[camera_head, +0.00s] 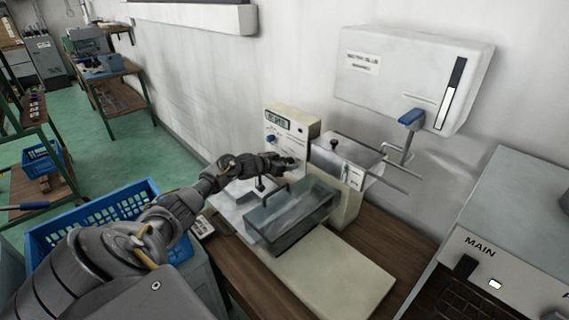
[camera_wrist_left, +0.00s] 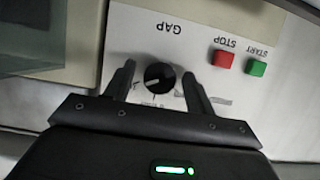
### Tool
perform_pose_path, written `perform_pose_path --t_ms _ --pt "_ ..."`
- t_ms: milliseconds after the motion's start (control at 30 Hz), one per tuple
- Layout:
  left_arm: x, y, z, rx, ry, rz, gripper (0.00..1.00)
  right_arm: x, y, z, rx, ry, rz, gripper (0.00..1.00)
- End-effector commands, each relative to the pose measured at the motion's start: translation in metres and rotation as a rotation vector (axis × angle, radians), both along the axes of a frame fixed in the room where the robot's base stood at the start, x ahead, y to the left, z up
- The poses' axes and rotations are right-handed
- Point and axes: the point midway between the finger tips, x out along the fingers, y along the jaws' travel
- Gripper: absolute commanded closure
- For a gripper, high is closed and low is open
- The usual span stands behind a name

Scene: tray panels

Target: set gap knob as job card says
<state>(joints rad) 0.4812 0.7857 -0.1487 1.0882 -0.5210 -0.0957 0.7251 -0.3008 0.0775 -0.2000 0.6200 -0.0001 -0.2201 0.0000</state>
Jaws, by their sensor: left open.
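The gap knob (camera_wrist_left: 158,77) is a round black knob on a pale panel under the upside-down word GAP in the left wrist view. A pale mark shows on its face, too small to read against the scale. My left gripper (camera_wrist_left: 159,70) is open, one finger on each side of the knob; I cannot tell whether they touch it. In the head view my left gripper (camera_head: 290,163) is at the front of the cream machine (camera_head: 292,128) and hides the knob. A small white printed card (camera_head: 203,227) lies on the bench, unreadable; I cannot tell whether it is the job card.
Red STOP (camera_wrist_left: 223,58) and green START (camera_wrist_left: 257,67) buttons sit close beside the knob. A clear-walled tray (camera_head: 290,215) stands below my left arm. A blue crate (camera_head: 95,217) is at left, a white wall box (camera_head: 405,75) above, and the MAIN unit (camera_head: 510,265) at right.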

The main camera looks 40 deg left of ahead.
Motion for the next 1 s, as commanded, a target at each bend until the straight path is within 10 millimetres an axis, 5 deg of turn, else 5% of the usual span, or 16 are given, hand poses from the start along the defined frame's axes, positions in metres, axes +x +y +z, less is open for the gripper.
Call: perform_pose_path --t_ms 267,600,1000 --pt "0.0005 0.0001 -0.0006 0.000 0.000 0.000 0.45 0.0002 -0.0037 0.0001 -0.004 0.000 0.001 0.64" --pt "0.0001 0.0003 -0.0006 -0.001 0.000 0.000 0.89 0.0003 -0.0041 0.0001 -0.005 0.000 0.002 0.64" --pt "0.0003 0.0020 -0.0006 -0.090 0.008 0.004 0.89 0.0008 -0.0032 -0.0002 -0.004 -0.001 0.001 0.64"
